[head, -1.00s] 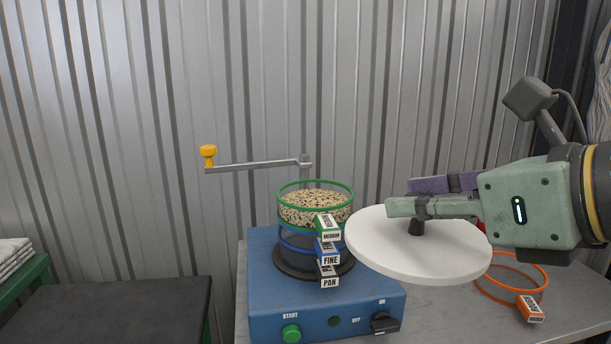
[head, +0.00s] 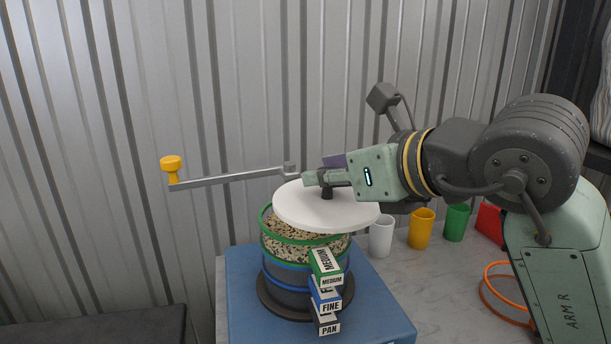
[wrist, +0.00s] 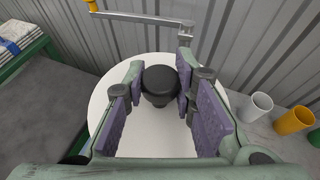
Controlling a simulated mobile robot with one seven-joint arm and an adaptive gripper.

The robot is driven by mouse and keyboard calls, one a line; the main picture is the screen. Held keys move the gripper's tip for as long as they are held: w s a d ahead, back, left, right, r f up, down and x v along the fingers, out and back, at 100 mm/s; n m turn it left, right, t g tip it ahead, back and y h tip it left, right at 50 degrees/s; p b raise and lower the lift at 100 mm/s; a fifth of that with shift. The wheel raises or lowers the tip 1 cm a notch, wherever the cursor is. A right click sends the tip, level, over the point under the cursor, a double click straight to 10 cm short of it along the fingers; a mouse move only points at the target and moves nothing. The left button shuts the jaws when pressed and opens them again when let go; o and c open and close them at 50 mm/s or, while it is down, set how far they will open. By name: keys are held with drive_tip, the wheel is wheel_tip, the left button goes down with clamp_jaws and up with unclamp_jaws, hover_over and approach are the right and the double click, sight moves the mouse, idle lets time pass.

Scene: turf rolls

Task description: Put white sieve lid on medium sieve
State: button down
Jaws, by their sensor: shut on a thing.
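The white sieve lid (head: 300,210) is a flat round disc with a black knob (head: 327,192). My gripper (head: 325,178) is shut on the knob and holds the lid above the sieve stack, offset to the right and back. The medium sieve (head: 266,238) has a green rim, holds speckled grain and bears a green MEDIUM tag. The lid hides the right and rear part of its rim. In the wrist view the knob (wrist: 160,83) sits between my purple finger pads, with the lid (wrist: 150,135) below.
The fine sieve (head: 268,280) and pan sit under the medium sieve on a blue shaker base (head: 240,300). A metal arm with a yellow knob (head: 171,164) extends behind the stack. White, yellow and green cups (head: 381,237) and an orange ring (head: 490,290) stand at right.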

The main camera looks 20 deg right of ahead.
sight(314, 187)
drive_tip(key=w, duration=0.1)
drive_tip(key=w+a+p, duration=0.1)
drive_tip(key=w, duration=0.3)
drive_tip(key=shift+w+a+f, duration=0.2)
drive_tip(key=shift+a, duration=0.2)
drive_tip(key=shift+f+p, duration=0.8)
drive_tip(key=shift+f, duration=1)
drive_tip(key=shift+f+b, duration=0.3)
drive_tip(key=shift+b, duration=0.05)
drive_tip(key=c, duration=1.3)
unclamp_jaws()
drive_tip(key=shift+r, duration=0.1)
drive_tip(key=shift+c, duration=0.2)
drive_tip(key=shift+r+p, duration=0.2)
drive_tip(key=shift+p, duration=0.1)
drive_tip(key=b+v, duration=0.3)
drive_tip(key=v, duration=0.9)
drive_tip(key=shift+b, duration=0.4)
